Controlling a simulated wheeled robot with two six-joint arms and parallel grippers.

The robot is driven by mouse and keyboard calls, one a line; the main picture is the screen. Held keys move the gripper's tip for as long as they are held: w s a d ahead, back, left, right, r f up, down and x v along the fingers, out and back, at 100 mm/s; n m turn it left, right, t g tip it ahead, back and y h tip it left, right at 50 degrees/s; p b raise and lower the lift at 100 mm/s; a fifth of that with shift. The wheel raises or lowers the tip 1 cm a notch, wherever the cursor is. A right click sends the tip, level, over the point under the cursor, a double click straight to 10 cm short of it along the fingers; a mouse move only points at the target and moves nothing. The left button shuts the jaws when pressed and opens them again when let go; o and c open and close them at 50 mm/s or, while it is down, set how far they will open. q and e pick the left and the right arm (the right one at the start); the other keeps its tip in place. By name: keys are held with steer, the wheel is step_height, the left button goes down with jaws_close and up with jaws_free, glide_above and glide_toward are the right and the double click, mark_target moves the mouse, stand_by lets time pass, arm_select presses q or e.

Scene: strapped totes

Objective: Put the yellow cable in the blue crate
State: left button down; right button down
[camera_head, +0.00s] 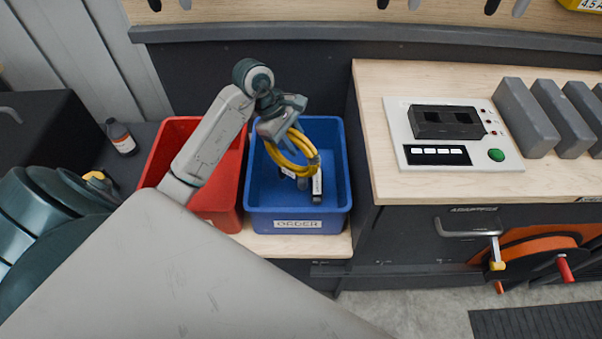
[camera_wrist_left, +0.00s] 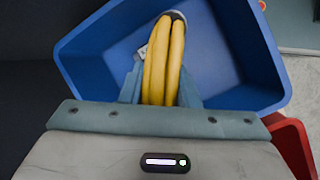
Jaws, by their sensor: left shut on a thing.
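The yellow cable (camera_head: 300,165) is a coiled loop that hangs from my left gripper (camera_head: 284,124). My left gripper is shut on the cable, above the blue crate (camera_head: 258,192). In the left wrist view the cable (camera_wrist_left: 163,60) runs out from between the fingers (camera_wrist_left: 160,95), with the blue crate (camera_wrist_left: 262,62) behind it. The crate has a label on its front that reads ORDER. I cannot tell whether the cable touches the crate. My right gripper does not show.
A red crate (camera_head: 174,135) stands left of the blue crate, partly behind my left arm. A brown bottle (camera_head: 120,137) stands further left. A wooden bench (camera_head: 372,140) at the right holds a white panel (camera_head: 450,170) and several grey blocks (camera_head: 523,115).

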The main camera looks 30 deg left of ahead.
arm_select(q)
steer(key=c, duration=1)
jaws_free()
steer(key=b+v, duration=0.1)
steer(key=v, duration=1)
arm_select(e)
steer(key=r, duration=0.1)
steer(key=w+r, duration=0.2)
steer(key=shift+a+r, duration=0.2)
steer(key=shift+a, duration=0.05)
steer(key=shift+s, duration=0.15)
